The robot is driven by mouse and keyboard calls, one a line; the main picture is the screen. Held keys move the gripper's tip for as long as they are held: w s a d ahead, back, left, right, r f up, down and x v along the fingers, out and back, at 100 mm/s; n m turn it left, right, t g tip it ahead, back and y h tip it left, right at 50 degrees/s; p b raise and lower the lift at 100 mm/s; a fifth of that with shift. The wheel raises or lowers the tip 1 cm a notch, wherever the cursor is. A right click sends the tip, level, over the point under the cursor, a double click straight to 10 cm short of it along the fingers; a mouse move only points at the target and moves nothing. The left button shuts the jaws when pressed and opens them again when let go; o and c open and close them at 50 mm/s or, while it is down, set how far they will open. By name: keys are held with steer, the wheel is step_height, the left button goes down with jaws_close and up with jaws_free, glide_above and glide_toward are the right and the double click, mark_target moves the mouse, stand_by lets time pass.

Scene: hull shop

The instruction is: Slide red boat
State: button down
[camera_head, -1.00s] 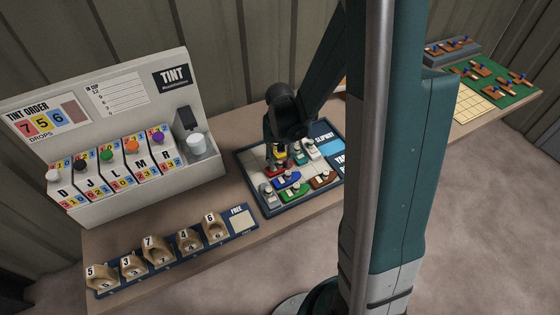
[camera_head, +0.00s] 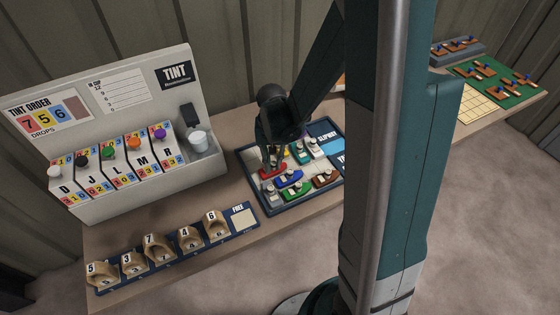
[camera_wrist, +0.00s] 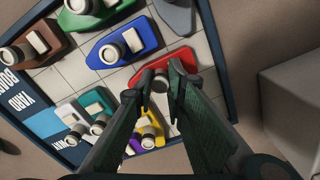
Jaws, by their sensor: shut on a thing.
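The red boat (camera_head: 268,173) sits in the tray (camera_head: 249,181) near its left side. It also shows in the wrist view (camera_wrist: 180,57), close to the tray rim. My gripper (camera_head: 273,163) reaches down over it from above. In the wrist view my gripper's fingertips (camera_wrist: 160,78) are closed around the boat's round grey post, and the red hull extends beyond them. The blue boat (camera_wrist: 138,44) lies beside the red one, with a narrow gap. The yellow boat (camera_wrist: 153,131) is partly hidden behind my fingers.
Green (camera_wrist: 100,14), brown (camera_wrist: 42,44), grey (camera_wrist: 178,14) and teal (camera_wrist: 95,101) boats share the tray. Some pale cells are bare around the red boat. A TINT dispenser (camera_head: 190,75) stands left of the tray. Numbered tan pieces (camera_head: 158,252) line the bench front.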

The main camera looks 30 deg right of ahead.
steer(key=shift+a, duration=1.5)
steer(key=c, duration=2.3)
jaws_free()
steer(key=shift+a, duration=0.15)
steer(key=shift+r, duration=0.15)
steer(key=shift+r, duration=5.85)
